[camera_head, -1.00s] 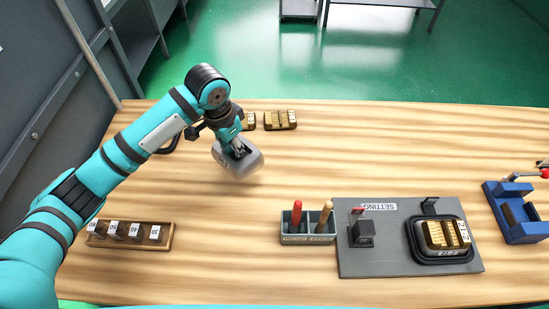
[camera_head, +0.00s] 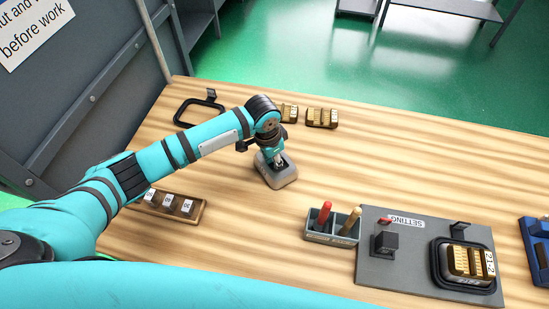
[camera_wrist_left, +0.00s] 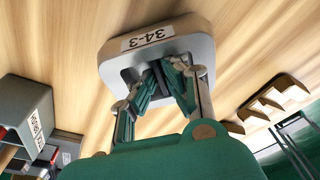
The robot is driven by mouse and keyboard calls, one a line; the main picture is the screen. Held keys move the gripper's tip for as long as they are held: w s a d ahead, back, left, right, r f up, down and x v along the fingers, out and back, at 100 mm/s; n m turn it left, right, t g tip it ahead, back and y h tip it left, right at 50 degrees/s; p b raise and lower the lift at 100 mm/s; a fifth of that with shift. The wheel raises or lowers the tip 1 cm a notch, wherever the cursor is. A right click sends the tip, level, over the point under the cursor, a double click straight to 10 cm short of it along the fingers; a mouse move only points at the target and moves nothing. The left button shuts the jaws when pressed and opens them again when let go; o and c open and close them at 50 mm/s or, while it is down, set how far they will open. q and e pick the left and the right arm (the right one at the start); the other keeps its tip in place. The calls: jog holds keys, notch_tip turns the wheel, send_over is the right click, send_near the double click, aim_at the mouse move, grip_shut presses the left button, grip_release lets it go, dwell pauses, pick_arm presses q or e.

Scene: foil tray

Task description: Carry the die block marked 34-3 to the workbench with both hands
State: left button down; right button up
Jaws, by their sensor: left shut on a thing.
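The die block marked 34-3 is a light grey rounded block (camera_head: 284,180) at the left-middle of the wooden workbench (camera_head: 400,160). It sits level, on or just above the bench top; I cannot tell if it touches. My left gripper (camera_head: 277,161) comes down from above and is shut on its middle. In the left wrist view the block (camera_wrist_left: 112,72) shows its white 34-3 label, and the fingers of my left gripper (camera_wrist_left: 168,78) reach into its recess. My right gripper is not in view.
Brass-stepped blocks (camera_head: 321,117) stand behind the block, a black ring frame (camera_head: 180,104) at back left. A rack of numbered blocks (camera_head: 196,213) is at front left. A tool holder (camera_head: 315,238), grey SETTING plate (camera_head: 385,271) and blue fixture (camera_head: 530,248) are right. Bench at back right is clear.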

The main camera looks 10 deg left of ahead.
aim_at(270, 165)
pick_arm(q)
jog(key=shift+r, duration=0.1)
jog(key=c, duration=1.8)
grip_release()
jog(key=shift+c, duration=0.2)
jog(key=o, duration=0.4)
jog(key=shift+s, duration=0.1)
notch_tip(270, 165, up, 12)
jog(key=s+a+b, duration=0.1)
jog(key=shift+s+a, duration=0.1)
